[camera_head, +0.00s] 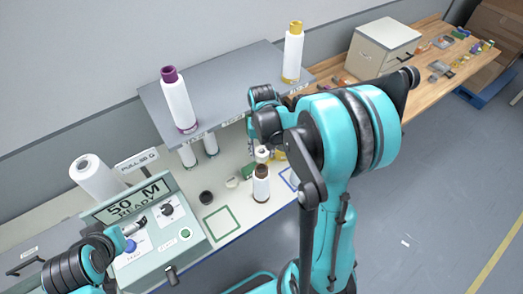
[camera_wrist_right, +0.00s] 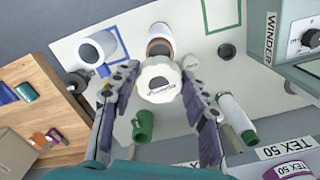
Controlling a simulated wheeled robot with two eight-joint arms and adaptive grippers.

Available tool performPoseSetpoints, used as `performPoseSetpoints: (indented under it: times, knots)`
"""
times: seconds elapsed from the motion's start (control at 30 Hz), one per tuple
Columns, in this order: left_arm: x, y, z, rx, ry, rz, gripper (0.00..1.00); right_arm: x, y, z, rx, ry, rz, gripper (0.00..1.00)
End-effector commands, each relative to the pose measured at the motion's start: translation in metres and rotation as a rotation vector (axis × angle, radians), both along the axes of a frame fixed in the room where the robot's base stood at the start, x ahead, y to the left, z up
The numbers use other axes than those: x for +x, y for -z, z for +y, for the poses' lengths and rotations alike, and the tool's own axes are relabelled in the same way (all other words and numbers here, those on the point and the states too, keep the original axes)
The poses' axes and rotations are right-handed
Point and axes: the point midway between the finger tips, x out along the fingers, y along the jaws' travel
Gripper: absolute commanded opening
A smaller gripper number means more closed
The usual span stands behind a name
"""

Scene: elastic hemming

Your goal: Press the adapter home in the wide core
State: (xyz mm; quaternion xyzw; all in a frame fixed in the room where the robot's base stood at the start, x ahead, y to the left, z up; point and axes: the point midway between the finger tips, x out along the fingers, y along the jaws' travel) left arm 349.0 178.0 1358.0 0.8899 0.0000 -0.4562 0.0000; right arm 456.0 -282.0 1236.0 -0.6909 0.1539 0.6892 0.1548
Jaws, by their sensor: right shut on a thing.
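My right gripper (camera_wrist_right: 159,72) is shut on a cream, scalloped round piece (camera_wrist_right: 158,80) with dark writing and a dark centre; it looks like the adapter. In the head view my right gripper (camera_head: 262,150) hangs over the bench beside the shelf, its fingers partly hidden. A white core with a brown top (camera_head: 261,186) stands just below it; it also shows in the wrist view (camera_wrist_right: 160,47), partly behind the held piece. I cannot tell whether they touch.
The winder (camera_head: 155,225) stands at left with a white cone (camera_head: 97,178) behind it. The shelf (camera_head: 225,90) carries a purple-topped spool (camera_head: 177,103) and a yellow-topped one (camera_head: 293,53). A green piece (camera_wrist_right: 143,125) and black cap (camera_head: 206,198) lie nearby. The green-outlined square (camera_head: 222,222) is bare.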

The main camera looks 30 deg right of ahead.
Motion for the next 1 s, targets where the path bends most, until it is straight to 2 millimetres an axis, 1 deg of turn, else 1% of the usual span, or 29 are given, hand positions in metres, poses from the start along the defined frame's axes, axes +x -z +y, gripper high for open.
performPoseSetpoints:
  times: [0.27, 0.47, 0.8, 1.0]
  knots:
    - [0.0, 0.006, 0.0, 0.0, 0.0, 0.0, 0.96, 0.0, 0.003, 0.0, 0.0, 0.0, 0.0, 0.24]
    - [0.0, 0.021, 0.0, 0.0, 0.0, 0.0, 0.96, 0.0, 0.019, 0.0, 0.0, 0.0, 0.0, 0.24]
    - [0.0, 0.051, 0.0, 0.0, 0.0, 0.0, 0.96, 0.001, 0.053, 0.0, 0.0, 0.0, 0.0, 0.24]
    - [0.0, 0.057, 0.0, 0.0, 0.0, 0.0, 0.96, 0.001, 0.059, 0.0, 0.0, 0.0, 0.0, 0.24]
